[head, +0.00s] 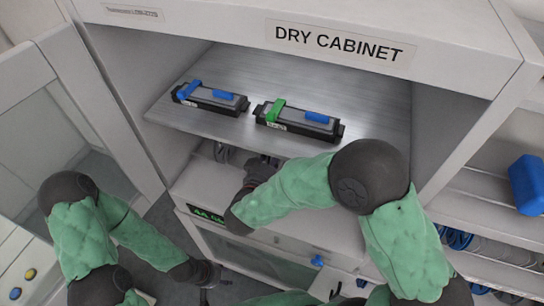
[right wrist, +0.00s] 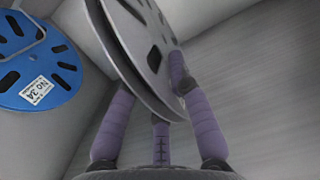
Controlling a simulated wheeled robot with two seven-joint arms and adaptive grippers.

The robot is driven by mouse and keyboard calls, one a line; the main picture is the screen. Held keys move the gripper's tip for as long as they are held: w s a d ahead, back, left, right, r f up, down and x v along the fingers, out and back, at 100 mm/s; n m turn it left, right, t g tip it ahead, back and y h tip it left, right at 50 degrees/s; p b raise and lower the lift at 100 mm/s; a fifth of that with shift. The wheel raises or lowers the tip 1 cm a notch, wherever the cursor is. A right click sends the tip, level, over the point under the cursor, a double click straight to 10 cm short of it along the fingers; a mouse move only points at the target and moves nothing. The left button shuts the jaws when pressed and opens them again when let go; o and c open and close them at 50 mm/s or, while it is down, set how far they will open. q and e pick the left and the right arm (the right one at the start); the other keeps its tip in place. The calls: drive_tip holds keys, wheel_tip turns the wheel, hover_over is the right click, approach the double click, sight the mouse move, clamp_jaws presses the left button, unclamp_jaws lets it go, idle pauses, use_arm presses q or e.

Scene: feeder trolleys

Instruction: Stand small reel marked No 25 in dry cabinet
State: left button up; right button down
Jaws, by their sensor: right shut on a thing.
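In the right wrist view a grey reel (right wrist: 134,55) with slotted flanges stands tilted between the purple fingers of my right gripper (right wrist: 155,88), which is shut on it. No number on this reel faces the camera. In the head view my right arm reaches into the dry cabinet (head: 245,32) below its upper shelf (head: 215,128), and the held reel is mostly hidden there. My left gripper (head: 207,277) hangs low at the left, outside the cabinet. Its fingers are too small and dark to tell open from shut.
A blue reel (right wrist: 38,62) marked No 34 is left of the held reel, beside a pale wall. Two black feeders (head: 210,98) (head: 298,121) lie on the upper shelf. The open cabinet door (head: 85,95) is at left. A rack with a blue object (head: 527,183) stands at right.

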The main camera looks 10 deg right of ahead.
drive_tip(key=shift+w+d+f+b, duration=0.15)
drive_tip(key=shift+f+b, duration=0.4)
drive_tip(key=shift+f, duration=0.3)
drive_tip(key=shift+w+f+b, duration=0.1)
drive_tip(key=shift+f+b, duration=0.4)
drive_tip(key=shift+f, duration=0.4)
drive_tip(key=shift+w+d+f+b, duration=0.15)
drive_tip(key=shift+f+b, duration=0.4)
drive_tip(key=shift+f, duration=0.3)
drive_tip(key=shift+w+d+f+b, duration=0.25)
drive_tip(key=shift+w+f+b, duration=0.15)
drive_tip(key=shift+f+b, duration=0.2)
drive_tip(key=shift+w+d+f+b, duration=0.25)
drive_tip(key=shift+w+f+b, duration=0.15)
drive_tip(key=shift+f+b, duration=0.15)
drive_tip(key=shift+r, duration=0.1)
drive_tip(key=c, duration=1.1)
unclamp_jaws()
drive_tip(key=shift+o, duration=0.2)
drive_tip(key=shift+s+f, duration=0.1)
drive_tip(key=shift+f, duration=0.1)
